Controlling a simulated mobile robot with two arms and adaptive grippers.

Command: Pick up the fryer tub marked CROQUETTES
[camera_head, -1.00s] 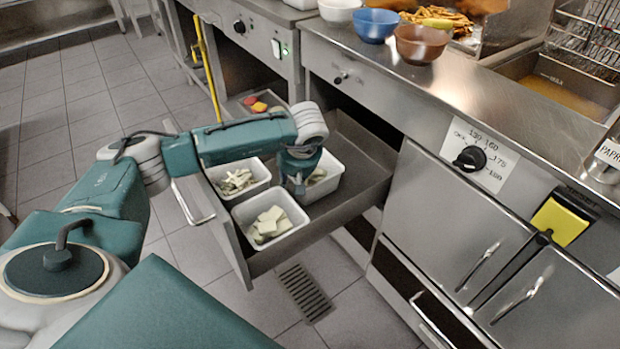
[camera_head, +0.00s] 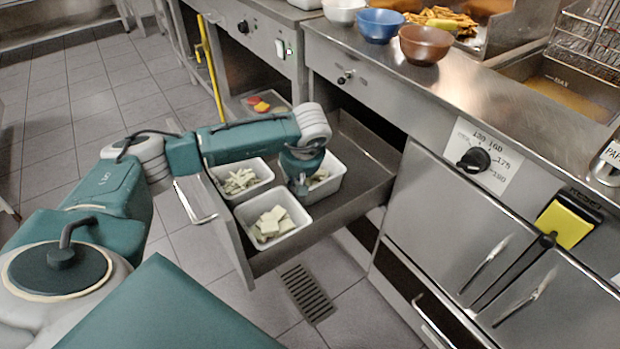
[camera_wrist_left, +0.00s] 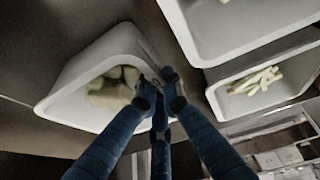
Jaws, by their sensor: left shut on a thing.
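Three white tubs stand in an open steel drawer (camera_head: 355,207). The right tub (camera_head: 328,186) holds pale pieces and is partly hidden by my left gripper (camera_head: 300,188). The front tub (camera_head: 286,237) holds pale blocks, and the back left tub (camera_head: 263,184) holds pale sticks. I cannot read a CROQUETTES mark on any of them. In the left wrist view my left gripper (camera_wrist_left: 160,95) is shut at the rim of a tub (camera_wrist_left: 82,117) with blurred beige pieces inside. My right gripper is not in view.
The steel counter (camera_head: 460,95) above the drawer bears a blue bowl (camera_head: 377,26), a brown bowl (camera_head: 424,44) and fries (camera_head: 440,19). Cabinet doors (camera_head: 450,225) stand right of the drawer. A floor grate (camera_head: 307,293) and free tiles lie in front.

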